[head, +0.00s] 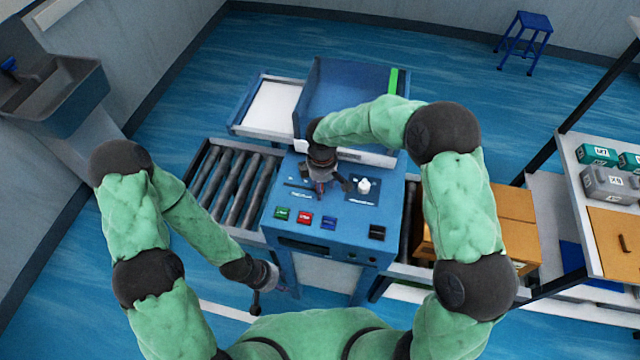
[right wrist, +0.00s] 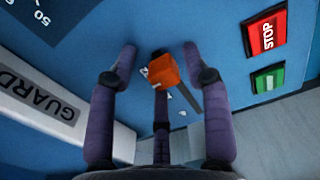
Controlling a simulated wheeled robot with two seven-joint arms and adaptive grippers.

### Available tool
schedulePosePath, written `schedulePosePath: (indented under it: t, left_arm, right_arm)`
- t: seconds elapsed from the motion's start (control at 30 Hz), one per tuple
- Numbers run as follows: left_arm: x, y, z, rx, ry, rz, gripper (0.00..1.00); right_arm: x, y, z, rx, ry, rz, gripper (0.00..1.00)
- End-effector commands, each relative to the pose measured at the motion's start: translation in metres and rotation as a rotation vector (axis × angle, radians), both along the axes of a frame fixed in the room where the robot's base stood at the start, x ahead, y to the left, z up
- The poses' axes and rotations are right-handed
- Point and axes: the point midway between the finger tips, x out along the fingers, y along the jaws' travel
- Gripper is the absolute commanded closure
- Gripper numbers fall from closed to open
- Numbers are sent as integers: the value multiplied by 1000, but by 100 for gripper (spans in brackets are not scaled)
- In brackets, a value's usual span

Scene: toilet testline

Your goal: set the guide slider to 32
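The guide slider's orange handle (right wrist: 165,76) shows in the right wrist view on the blue control panel, beside a dark straight slot. Part of the printing next to it is hidden, and I cannot read its setting. My right gripper (right wrist: 160,54) is open, its dark fingers spread on either side of the handle, with a gap on both sides. In the head view my right gripper (head: 330,188) is over the panel (head: 390,209) and hides the slider area. My left gripper (head: 257,300) hangs low in front of the roller conveyor, away from the panel; its fingers are too small to judge.
A green button (head: 282,214), a red STOP button (head: 305,218) and a blue button (head: 328,223) line the panel's front. A white knob (head: 364,185) is right of my right gripper. A GUARD-labelled bar (right wrist: 50,105) lies left in the wrist view. A cardboard box (head: 512,204) stands right.

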Motion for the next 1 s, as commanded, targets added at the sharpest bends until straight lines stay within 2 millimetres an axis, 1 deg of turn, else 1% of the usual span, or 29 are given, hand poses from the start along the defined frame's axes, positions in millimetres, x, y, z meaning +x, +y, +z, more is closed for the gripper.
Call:
schedulePosePath:
  t: [0.23,0.37,0.47,0.7,0.8,0.9,1.0]
  left_arm:
    - [0,0,0,0,0,0,60]
    - [0,0,0,0,0,0,60]
    - [0,0,0,0,0,0,60]
    - [0,0,0,0,0,0,60]
    - [0,0,0,0,0,0,60]
    - [0,0,0,0,0,0,60]
    - [0,0,0,0,0,0,60]
  right_arm:
    - [1,1,2,2,-3,0,51]
    - [1,1,14,3,-5,0,51]
    - [1,1,31,2,-6,1,51]
    - [1,0,79,3,-5,0,51]
    - [1,0,95,3,-4,0,51]
    - [1,0,108,2,-4,-1,51]
    - [1,0,116,2,-3,-1,51]
